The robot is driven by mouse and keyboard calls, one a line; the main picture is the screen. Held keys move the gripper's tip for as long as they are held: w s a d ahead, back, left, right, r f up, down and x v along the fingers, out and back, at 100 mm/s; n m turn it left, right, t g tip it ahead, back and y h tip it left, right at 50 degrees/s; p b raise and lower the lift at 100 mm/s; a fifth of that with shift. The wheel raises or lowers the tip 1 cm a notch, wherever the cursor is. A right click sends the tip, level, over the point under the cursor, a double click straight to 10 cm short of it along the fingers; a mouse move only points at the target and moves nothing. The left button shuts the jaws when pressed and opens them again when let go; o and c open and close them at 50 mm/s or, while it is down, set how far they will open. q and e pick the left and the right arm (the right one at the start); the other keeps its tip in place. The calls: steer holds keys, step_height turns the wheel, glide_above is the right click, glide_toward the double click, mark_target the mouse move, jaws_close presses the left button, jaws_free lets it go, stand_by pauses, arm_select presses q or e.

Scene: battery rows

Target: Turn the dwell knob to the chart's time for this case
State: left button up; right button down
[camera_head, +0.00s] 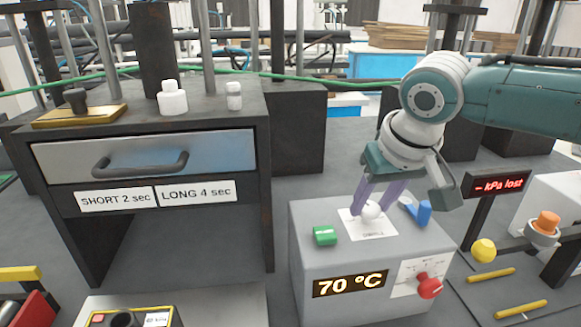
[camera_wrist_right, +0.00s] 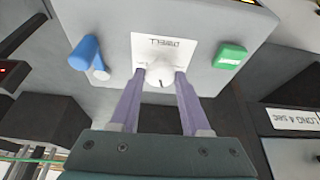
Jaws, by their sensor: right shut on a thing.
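The white dwell knob (camera_head: 371,211) sits on a white dial plate (camera_head: 381,229) on top of a grey control box (camera_head: 308,262). My right gripper (camera_head: 372,207) reaches down with its purple fingers on both sides of the knob and is shut on it. In the right wrist view the knob (camera_wrist_right: 159,74) is between the fingertips and has a dark pointer line; the plate (camera_wrist_right: 146,43) reads DWELL upside down. The chart labels read SHORT 2 sec (camera_head: 116,199) and LONG 4 sec (camera_head: 196,193). The plate's marks are too small to read. My left gripper is not in view.
The box also carries a green button (camera_head: 325,236), a blue lever (camera_head: 424,212), a red knob (camera_head: 429,286) and a 70 °C display (camera_head: 350,284). A cabinet with a drawer (camera_head: 150,155) stands left. A yellow ball (camera_head: 483,251) lies right.

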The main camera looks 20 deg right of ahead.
steer(key=shift+d+n+y+p, duration=0.1)
steer(key=shift+n+y+p, duration=0.2)
steer(key=shift+n, duration=0.6)
steer(key=shift+d+n+y, duration=0.1)
steer(key=shift+n+y, duration=0.3)
steer(key=shift+n, duration=0.5)
steer(key=shift+f+n+y+b, duration=0.15)
steer(key=shift+n+y+b, duration=0.3)
steer(key=shift+n, duration=0.75)
steer(key=shift+d+n+g+y+b, duration=0.1)
steer(key=shift+n+g+y+b, duration=0.4)
steer(key=shift+n, duration=0.5)
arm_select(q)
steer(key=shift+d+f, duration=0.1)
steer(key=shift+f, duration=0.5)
arm_select(e)
steer(key=shift+n, duration=0.3)
steer(key=shift+c, duration=1.9)
jaws_free()
